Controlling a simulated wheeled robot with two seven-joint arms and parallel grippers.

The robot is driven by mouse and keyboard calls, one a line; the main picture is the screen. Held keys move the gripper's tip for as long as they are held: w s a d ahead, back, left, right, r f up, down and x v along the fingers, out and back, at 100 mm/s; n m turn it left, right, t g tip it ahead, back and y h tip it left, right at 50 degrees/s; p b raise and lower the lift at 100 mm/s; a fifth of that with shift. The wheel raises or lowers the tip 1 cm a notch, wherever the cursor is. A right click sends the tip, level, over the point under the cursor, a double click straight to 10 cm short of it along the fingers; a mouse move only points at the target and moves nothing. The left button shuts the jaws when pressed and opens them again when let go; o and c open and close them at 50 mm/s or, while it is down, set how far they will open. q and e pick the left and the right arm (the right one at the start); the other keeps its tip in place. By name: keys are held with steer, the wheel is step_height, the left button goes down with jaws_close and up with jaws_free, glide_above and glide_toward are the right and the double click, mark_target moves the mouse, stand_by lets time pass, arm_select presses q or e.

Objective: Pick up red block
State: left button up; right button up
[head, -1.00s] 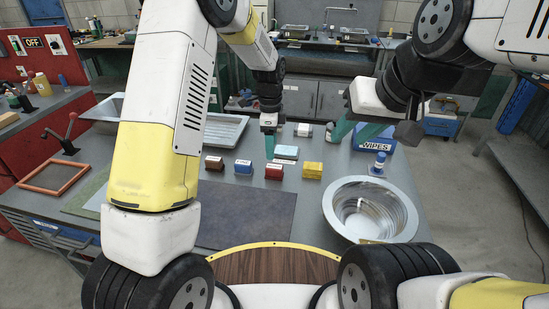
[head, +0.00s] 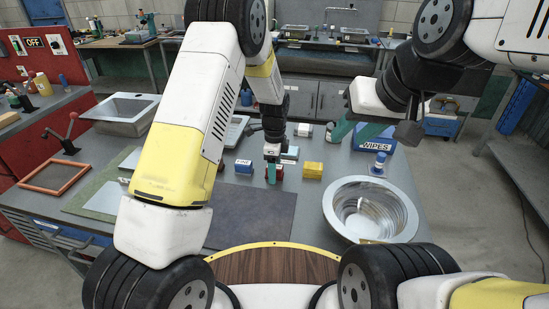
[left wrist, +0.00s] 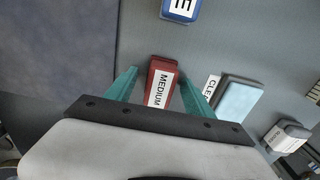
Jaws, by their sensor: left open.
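The red block (left wrist: 160,80), with a white label reading MEDIUM, lies between the two green fingers of my left gripper (left wrist: 156,76) in the left wrist view. The fingers stand open on either side of it, and small gaps seem to show. In the head view the red block (head: 280,173) is partly hidden behind my left gripper (head: 272,175), which is low over the bench. My right gripper (head: 357,132) hangs further right, near the blue wipes box, with its green fingers apart and nothing between them.
A blue block (head: 243,166) stands left of the red block and a yellow block (head: 313,170) right. A light blue block (head: 290,153) lies behind. A round metal bowl (head: 369,209) sits front right, a dark mat (head: 245,218) in front. The wipes box (head: 381,142) is right.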

arm_select(q)
steer(key=shift+c, duration=0.4)
jaws_close()
steer(key=shift+r, duration=0.15)
step_height(320, 180, up, 10)
steer(key=shift+f, duration=0.1)
